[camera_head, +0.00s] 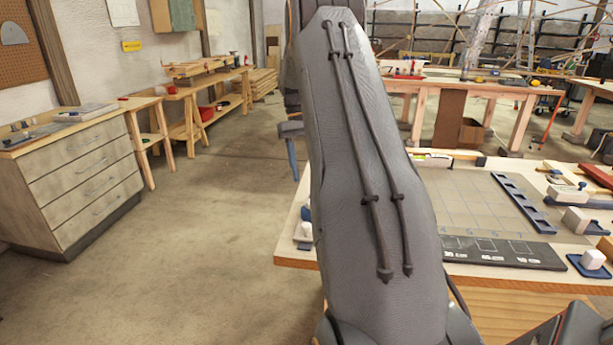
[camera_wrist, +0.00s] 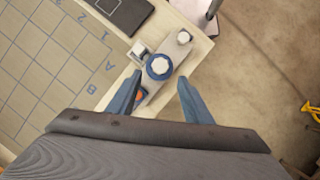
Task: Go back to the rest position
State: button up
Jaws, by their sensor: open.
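My gripper (camera_wrist: 159,79) shows in the wrist view with its two blue fingers spread wide apart. Nothing is held between them. Below and between the fingers is a grey fixture with a round blue and white knob (camera_wrist: 159,66), at the corner of the worktable (camera_wrist: 197,50). Part of the fixture is hidden by the left finger. In the head view my grey arm fills the middle and hides part of the table (camera_head: 460,272).
The table carries a gridded mat (camera_head: 465,200), a dark slotted rail (camera_head: 520,203), a dark panel (camera_head: 505,253) and a blue-based block (camera_head: 590,262). A drawer cabinet (camera_head: 85,185) and workbenches stand at the left. The floor (camera_head: 200,250) between is clear.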

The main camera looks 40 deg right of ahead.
dwell(0.4)
jog(key=s+a+f+n+t+h, duration=0.1)
jog(key=s+a, duration=0.1)
jog(key=a, duration=0.7)
jog(key=s+a+n+t, duration=0.1)
jog(key=s+a, duration=0.1)
jog(key=a, duration=0.8)
jog(key=s+a+f+n+t, duration=0.1)
jog(key=s+a+f+t, duration=0.2)
jog(key=s+a, duration=1.2)
jog(key=shift+s+a+f+n, duration=0.15)
jog(key=shift+s+f+n, duration=0.15)
jog(key=shift+f, duration=0.1)
